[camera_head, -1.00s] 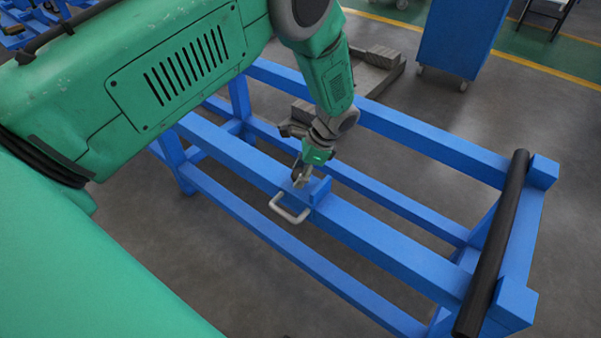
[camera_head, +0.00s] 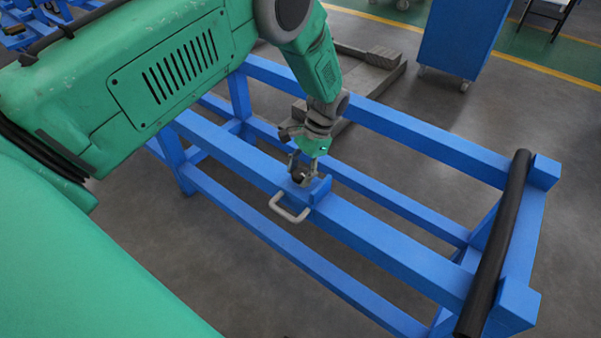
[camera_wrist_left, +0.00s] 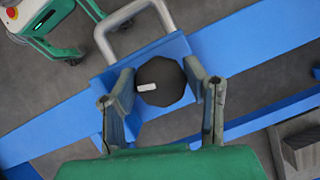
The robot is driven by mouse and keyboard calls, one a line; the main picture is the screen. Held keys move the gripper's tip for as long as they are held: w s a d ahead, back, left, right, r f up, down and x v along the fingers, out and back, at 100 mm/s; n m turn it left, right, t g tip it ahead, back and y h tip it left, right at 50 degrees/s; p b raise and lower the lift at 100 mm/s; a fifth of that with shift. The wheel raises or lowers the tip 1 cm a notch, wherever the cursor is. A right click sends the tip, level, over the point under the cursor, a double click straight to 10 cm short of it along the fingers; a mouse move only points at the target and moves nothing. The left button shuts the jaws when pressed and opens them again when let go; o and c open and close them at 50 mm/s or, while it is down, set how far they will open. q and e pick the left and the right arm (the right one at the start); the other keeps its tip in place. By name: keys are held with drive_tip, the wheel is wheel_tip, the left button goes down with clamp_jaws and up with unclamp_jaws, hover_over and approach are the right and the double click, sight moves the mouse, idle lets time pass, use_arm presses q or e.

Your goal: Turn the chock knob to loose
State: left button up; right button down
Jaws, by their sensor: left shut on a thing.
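The chock knob (camera_wrist_left: 169,76) is dark and many-sided with a white mark on its left side in the left wrist view. It sits on a blue block (camera_wrist_left: 177,45) on the blue frame, and in the head view it is small and mostly covered. My left gripper (camera_head: 300,178) comes down on it from above. In the left wrist view the left gripper's fingers (camera_wrist_left: 162,88) stand on either side of the knob and are shut on it. My right gripper is in neither view.
A grey U-shaped handle (camera_head: 290,208) sticks out beside the block. Blue rails (camera_head: 400,256) run along the frame, with a black bar (camera_head: 493,245) across its right end. A blue cabinet (camera_head: 455,38) stands on the floor behind.

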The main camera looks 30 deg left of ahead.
use_arm(q)
drive_tip(key=shift+w, duration=0.25)
drive_tip(key=o, duration=1.1)
drive_tip(key=shift+o, duration=0.2)
drive_tip(key=v, duration=1.1)
drive_tip(key=shift+r, duration=0.4)
drive_tip(key=shift+f, duration=0.1)
